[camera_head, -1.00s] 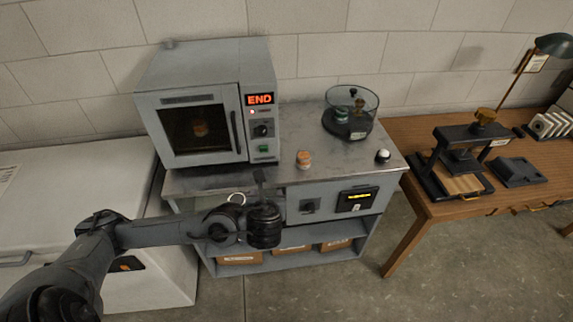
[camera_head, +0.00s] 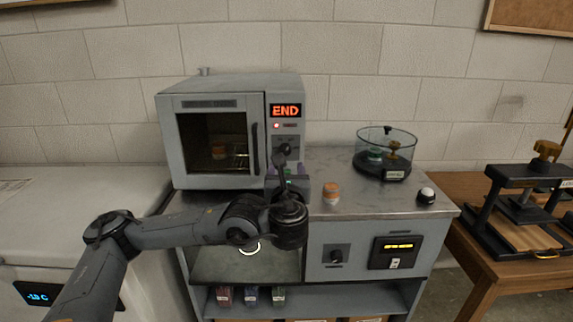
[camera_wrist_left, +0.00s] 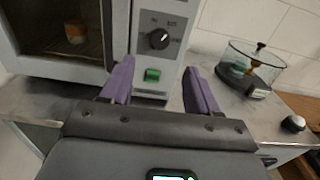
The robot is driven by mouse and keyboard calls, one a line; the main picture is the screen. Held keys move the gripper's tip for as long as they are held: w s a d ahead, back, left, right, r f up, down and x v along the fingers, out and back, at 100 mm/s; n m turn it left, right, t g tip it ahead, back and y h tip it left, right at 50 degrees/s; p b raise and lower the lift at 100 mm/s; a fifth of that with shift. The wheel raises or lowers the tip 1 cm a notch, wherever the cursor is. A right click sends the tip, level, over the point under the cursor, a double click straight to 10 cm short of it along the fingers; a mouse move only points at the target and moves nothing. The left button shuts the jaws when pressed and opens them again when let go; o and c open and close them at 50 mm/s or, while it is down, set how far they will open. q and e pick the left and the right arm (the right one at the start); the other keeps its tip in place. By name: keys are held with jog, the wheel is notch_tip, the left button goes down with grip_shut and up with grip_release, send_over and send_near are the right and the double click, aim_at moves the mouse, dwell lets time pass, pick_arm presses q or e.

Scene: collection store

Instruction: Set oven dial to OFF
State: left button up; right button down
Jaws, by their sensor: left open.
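The grey oven (camera_head: 213,98) stands on the metal counter, its door shut. Its display (camera_head: 285,111) reads END in red, with a small red light below. In the head view my wrist partly hides the lower panel. My left gripper (camera_wrist_left: 158,68) is open and empty; its two purple fingers point at the panel, spread below and either side of the dial, apart from it. My right gripper is not in view.
Further right are a glass desiccator (camera_head: 385,155) and a white-topped knob (camera_head: 427,195). Another dial (camera_head: 336,256) is on the cabinet front. A press (camera_head: 520,210) stands on the wooden table.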

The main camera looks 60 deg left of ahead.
aim_at(286, 152)
pick_arm(q)
jog(key=b+x, duration=0.3)
jog(key=x, duration=0.5)
jog(key=shift+w+a, duration=0.1)
jog(key=shift+a, duration=0.1)
jog(key=shift+b+x, duration=0.5)
jog(key=shift+x, duration=0.35)
jog(key=shift+r, duration=0.1)
jog(key=c, duration=1)
